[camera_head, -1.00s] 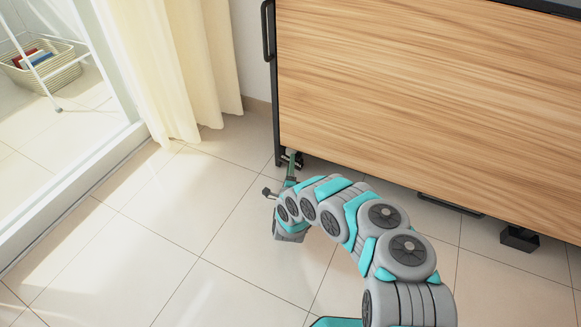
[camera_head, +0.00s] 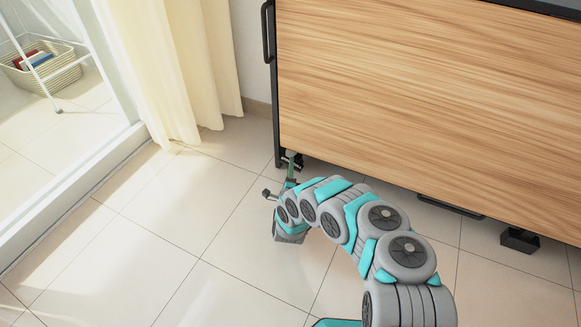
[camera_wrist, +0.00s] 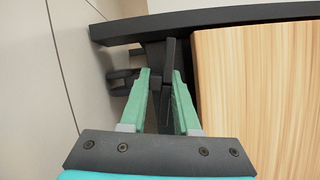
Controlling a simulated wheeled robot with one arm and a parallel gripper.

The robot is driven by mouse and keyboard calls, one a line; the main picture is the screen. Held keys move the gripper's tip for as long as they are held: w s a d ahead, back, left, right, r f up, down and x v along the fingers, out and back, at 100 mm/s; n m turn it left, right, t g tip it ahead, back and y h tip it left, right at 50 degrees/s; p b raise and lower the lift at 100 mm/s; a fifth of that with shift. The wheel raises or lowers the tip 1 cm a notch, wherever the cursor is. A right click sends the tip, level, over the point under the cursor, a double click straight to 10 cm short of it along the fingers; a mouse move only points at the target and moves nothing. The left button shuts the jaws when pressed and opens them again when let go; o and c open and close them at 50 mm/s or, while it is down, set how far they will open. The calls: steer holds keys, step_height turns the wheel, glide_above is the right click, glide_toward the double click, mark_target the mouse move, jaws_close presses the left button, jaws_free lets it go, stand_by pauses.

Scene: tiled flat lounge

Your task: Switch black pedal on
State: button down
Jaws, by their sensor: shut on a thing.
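My gripper (camera_head: 291,160) reaches down to the bottom left corner of the wood-fronted unit, at its black wheel fitting. In the wrist view my gripper's green fingers (camera_wrist: 162,76) stand on both sides of a narrow black part, which I take as the black pedal (camera_wrist: 168,62). The fingers are shut on it. The pedal lies just under the black frame bar (camera_wrist: 225,17). In the head view my gripper hides most of the pedal, and I cannot tell its tilt.
The wooden panel (camera_head: 420,95) rises right beside my gripper. Another black foot fitting (camera_head: 519,239) and a black bar (camera_head: 450,206) sit under its lower edge. A cream curtain (camera_head: 175,70) hangs at the left. The tiled floor (camera_head: 130,250) at front left is clear.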

steer(key=r+n+p, duration=0.1)
steer(key=p, duration=0.2)
steer(key=shift+g+p, duration=0.3)
steer(key=n+g+p, duration=0.1)
steer(key=n+p, duration=0.2)
steer(key=p, duration=0.1)
steer(key=shift+a+f, duration=0.1)
steer(key=shift+f, duration=0.1)
steer(key=shift+f+n, duration=0.2)
steer(key=shift+n, duration=0.3)
steer(key=c, duration=0.6)
jaws_free()
steer(key=shift+c, duration=0.2)
